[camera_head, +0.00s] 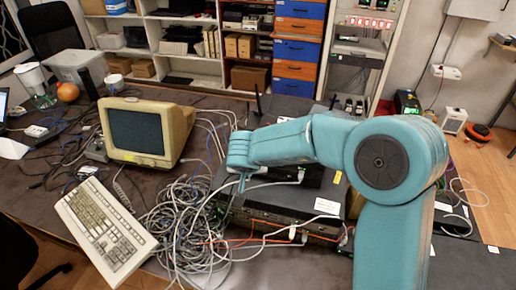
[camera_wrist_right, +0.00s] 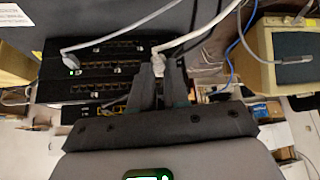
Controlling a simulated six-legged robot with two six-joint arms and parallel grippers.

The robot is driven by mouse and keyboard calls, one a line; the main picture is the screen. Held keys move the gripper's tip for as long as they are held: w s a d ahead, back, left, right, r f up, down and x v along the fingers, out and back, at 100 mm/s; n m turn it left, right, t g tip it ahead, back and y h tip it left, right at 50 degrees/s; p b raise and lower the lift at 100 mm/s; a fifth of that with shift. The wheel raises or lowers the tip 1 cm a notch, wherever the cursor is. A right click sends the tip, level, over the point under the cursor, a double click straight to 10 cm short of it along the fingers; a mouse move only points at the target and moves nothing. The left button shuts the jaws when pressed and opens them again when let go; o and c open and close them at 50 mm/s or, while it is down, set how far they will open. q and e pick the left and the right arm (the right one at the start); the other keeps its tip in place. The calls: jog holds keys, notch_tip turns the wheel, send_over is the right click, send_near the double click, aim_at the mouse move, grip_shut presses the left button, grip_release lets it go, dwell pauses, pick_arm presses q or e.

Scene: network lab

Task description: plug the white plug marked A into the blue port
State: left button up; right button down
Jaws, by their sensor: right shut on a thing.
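My right gripper (camera_wrist_right: 159,78) is shut on a white plug (camera_wrist_right: 158,63) with a thick white cable running up and to the right. No letter can be read on the plug. In the wrist view it is in front of the right part of the stacked black network units (camera_wrist_right: 105,70), which have rows of ports. I cannot tell a blue port among them, and the fingers hide part of the fronts. In the head view my right gripper (camera_head: 243,182) points down at the left end of the black equipment, beside the cable heap. My left gripper is not in view.
A grey cable (camera_wrist_right: 95,42) ends at the units' left side near a green light. A large tangle of cables (camera_head: 185,225) lies left of the equipment (camera_head: 275,212). An old beige monitor (camera_head: 148,132) and a keyboard (camera_head: 103,222) stand farther left.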

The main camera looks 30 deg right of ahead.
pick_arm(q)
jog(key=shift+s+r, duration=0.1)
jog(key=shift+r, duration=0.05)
pick_arm(e)
jog(key=w+d+r+m+g+h, duration=0.1)
jog(key=w+d+r+m, duration=0.2)
jog(key=d, duration=0.3)
jog(key=shift+w+d, duration=0.15)
jog(key=shift+w, duration=0.4)
jog(key=shift+w+d, duration=0.1)
jog(key=shift+d, duration=0.05)
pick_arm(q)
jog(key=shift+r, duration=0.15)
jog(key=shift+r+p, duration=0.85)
